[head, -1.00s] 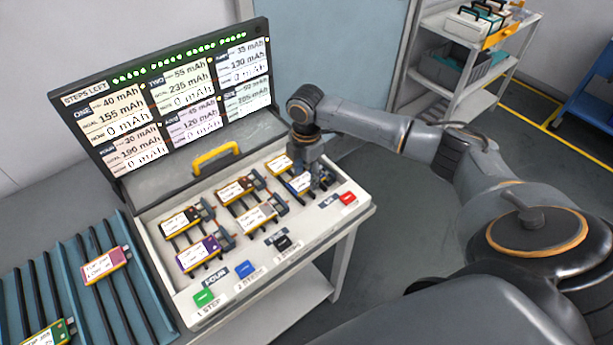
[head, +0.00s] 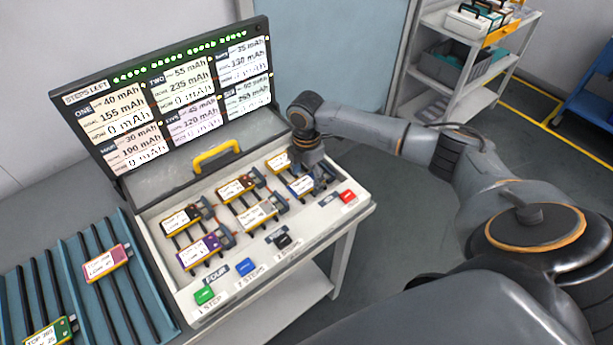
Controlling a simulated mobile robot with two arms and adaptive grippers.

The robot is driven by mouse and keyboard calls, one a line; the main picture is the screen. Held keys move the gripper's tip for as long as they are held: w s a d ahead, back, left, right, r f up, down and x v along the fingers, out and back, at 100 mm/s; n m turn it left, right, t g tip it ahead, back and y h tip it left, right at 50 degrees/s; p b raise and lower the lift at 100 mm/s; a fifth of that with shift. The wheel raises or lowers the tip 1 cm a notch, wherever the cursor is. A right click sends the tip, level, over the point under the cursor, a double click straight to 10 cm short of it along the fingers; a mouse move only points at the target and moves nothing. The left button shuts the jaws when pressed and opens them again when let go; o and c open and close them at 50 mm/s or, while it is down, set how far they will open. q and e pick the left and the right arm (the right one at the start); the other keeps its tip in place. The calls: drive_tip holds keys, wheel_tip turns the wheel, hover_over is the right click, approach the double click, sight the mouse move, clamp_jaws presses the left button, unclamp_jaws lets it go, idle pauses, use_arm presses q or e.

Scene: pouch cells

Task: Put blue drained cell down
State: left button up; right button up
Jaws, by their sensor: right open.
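The blue cell (head: 301,185) lies in the case's right-hand slot of the front row, with its white label showing. My right gripper (head: 316,170) is open just above and behind it, pointing down. Its fingertips are small and partly dark against the slot, so I cannot tell whether they still touch the cell. My left gripper is not in view.
The open case (head: 357,206) also holds yellow, white and purple cells in slots, with coloured buttons along its front edge. Its lid screen (head: 170,95) stands behind. A ribbed blue rack (head: 150,300) with pink and green cells is at left.

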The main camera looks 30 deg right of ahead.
sight(307, 183)
wheel_tip(307, 183, up, 12)
drive_tip(key=b, duration=0.1)
drive_tip(key=shift+b, duration=0.3)
idle(0.5)
